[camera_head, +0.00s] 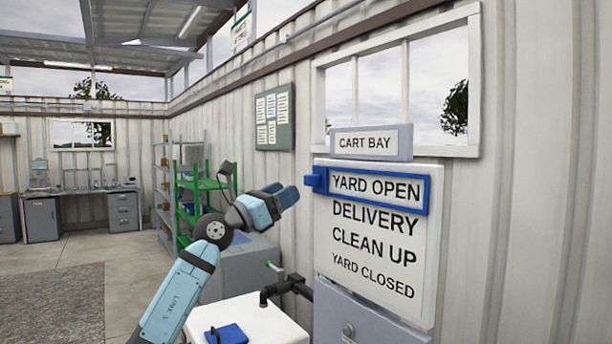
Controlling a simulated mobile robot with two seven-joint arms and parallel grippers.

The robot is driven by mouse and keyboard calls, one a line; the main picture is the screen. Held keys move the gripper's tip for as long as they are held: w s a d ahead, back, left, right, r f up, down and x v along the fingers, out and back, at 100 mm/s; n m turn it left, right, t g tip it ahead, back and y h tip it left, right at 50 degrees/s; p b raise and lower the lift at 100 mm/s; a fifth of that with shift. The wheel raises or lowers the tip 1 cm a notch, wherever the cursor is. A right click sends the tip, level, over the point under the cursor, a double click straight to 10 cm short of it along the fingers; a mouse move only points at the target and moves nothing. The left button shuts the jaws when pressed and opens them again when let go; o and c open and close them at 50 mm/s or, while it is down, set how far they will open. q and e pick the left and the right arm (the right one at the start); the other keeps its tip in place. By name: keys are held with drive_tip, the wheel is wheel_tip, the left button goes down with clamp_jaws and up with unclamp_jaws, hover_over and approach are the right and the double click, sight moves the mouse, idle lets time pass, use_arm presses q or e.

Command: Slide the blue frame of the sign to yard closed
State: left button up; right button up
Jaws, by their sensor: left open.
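The white sign (350,245) hangs on the wall at the right and lists YARD OPEN, DELIVERY, CLEAN UP and YARD CLOSED from top to bottom. The blue frame (422,209) sits around YARD OPEN, the top line. A blue tab (314,180) sticks out from the frame's left end. My left gripper (288,193) is open and empty, just left of the tab, a little lower in the picture. I see a gap between them. The YARD CLOSED line (372,275) is at the bottom of the sign, uncovered. My right gripper is not in view.
A grey CART BAY plate (372,142) is above the sign, below a window. A grey cabinet (365,322) stands below the sign. A white-topped unit (262,320) with a blue pad (227,334) and a dark pipe (287,287) is below my left arm.

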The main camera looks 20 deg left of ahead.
sight(306, 181)
use_arm(q)
drive_tip(key=p+x, duration=0.1)
drive_tip(key=x, duration=0.5)
drive_tip(key=shift+w+d, duration=0.2)
drive_tip(key=shift+w, duration=0.1)
clamp_jaws()
drive_tip(key=shift+f, duration=0.1)
